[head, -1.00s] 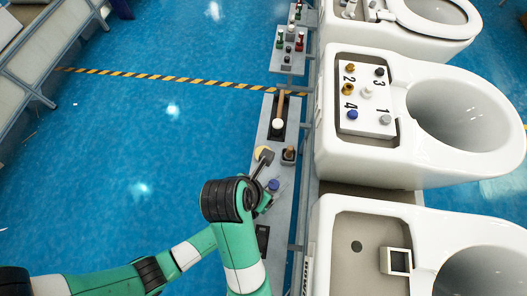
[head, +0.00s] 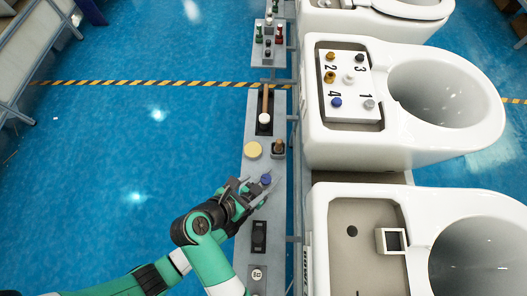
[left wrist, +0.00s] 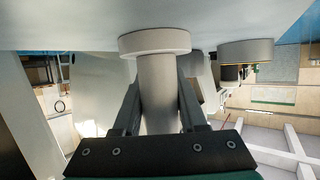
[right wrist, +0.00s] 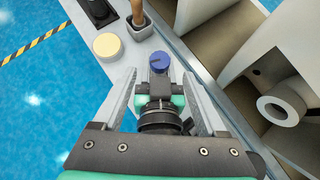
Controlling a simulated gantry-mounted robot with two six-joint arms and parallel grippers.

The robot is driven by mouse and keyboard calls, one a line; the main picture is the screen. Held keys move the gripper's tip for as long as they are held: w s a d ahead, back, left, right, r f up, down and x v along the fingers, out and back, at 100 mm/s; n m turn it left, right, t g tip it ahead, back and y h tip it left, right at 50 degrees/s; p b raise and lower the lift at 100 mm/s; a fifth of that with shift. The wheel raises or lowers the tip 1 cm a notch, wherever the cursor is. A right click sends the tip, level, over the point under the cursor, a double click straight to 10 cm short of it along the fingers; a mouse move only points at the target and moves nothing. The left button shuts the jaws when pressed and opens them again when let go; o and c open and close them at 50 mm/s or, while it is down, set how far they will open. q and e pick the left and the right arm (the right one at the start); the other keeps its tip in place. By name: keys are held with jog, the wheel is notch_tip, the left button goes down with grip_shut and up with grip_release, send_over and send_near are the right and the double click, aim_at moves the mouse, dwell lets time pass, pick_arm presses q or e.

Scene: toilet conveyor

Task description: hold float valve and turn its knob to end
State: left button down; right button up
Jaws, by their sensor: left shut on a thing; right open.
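The float valve has a blue knob (head: 266,178) on top and stands on the narrow grey bench (head: 249,133). My left gripper (left wrist: 158,108) is shut on the valve's pale grey cylindrical body (left wrist: 158,78), one finger on each side. The left wrist view looks upside down, with the body's wide round flange close to the bench surface. In the right wrist view the blue knob (right wrist: 159,62) lies just beyond my right gripper (right wrist: 159,80), which is open, its fingers apart on either side below the knob. In the head view the grippers overlap, and the valve body is mostly hidden.
A yellow disc (head: 253,150), a brown-handled part (head: 278,147) and a white-ended stick (head: 264,116) sit farther along the bench. A black part (head: 259,236) sits nearer. White toilets (head: 318,140) line the right side. Blue floor is open on the left.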

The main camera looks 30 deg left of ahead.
aim_at(265, 179)
jog(key=x, duration=0.6)
jog(key=shift+w+f, duration=0.2)
jog(key=shift+f, duration=0.05)
grip_shut()
